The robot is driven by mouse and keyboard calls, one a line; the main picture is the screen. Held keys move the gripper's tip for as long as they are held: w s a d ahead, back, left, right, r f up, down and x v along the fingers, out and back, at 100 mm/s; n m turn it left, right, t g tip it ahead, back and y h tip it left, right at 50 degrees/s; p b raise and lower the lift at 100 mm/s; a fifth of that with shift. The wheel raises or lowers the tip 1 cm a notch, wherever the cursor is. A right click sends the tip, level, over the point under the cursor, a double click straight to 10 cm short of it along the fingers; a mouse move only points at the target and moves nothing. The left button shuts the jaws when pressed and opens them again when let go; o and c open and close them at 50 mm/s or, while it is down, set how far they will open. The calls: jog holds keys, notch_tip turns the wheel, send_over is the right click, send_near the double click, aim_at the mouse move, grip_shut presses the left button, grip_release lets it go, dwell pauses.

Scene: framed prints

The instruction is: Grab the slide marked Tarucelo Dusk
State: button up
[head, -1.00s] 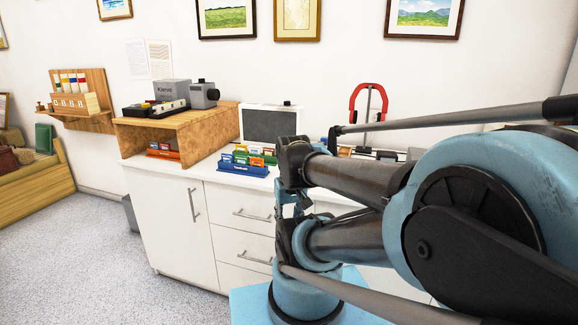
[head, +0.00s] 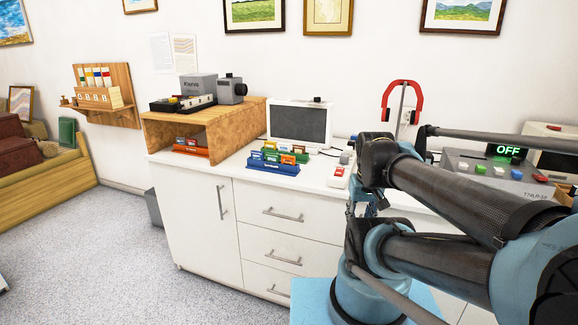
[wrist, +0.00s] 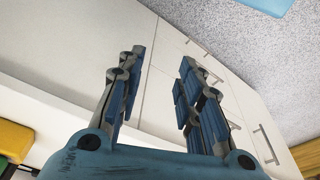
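Small slides stand in a blue rack (head: 274,167) on the white cabinet top, with green and yellow holders around them. An orange rack (head: 191,151) with more slides sits inside the open wooden shelf unit. The slide labels are too small to read, so I cannot tell which one is Tarucelo Dusk. My gripper (wrist: 162,60) is open and empty in the wrist view, its fingers apart over the cabinet front. In the head view it hangs right of the blue rack, partly hidden by my arm.
A wooden shelf unit (head: 225,135) carries a grey projector (head: 231,92). A dark screen (head: 299,123) stands behind the blue rack. Red headphones (head: 402,86) and a grey button console reading OFF (head: 484,168) are farther right. Open floor (head: 110,250) lies left of the cabinet.

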jog(key=w+a+r+n, duration=0.3)
jog(key=w+r+n, duration=0.1)
jog(key=w+r, duration=0.5)
notch_tip(320, 180, up, 14)
jog(key=n+g, duration=0.2)
jog(key=n, duration=0.8)
send_over(288, 157)
notch_tip(288, 157, down, 12)
jog(key=shift+w, duration=0.15)
jog(key=shift+w+f, duration=0.2)
jog(key=shift+f, duration=2.5)
jog(key=shift+c, duration=0.3)
grip_shut()
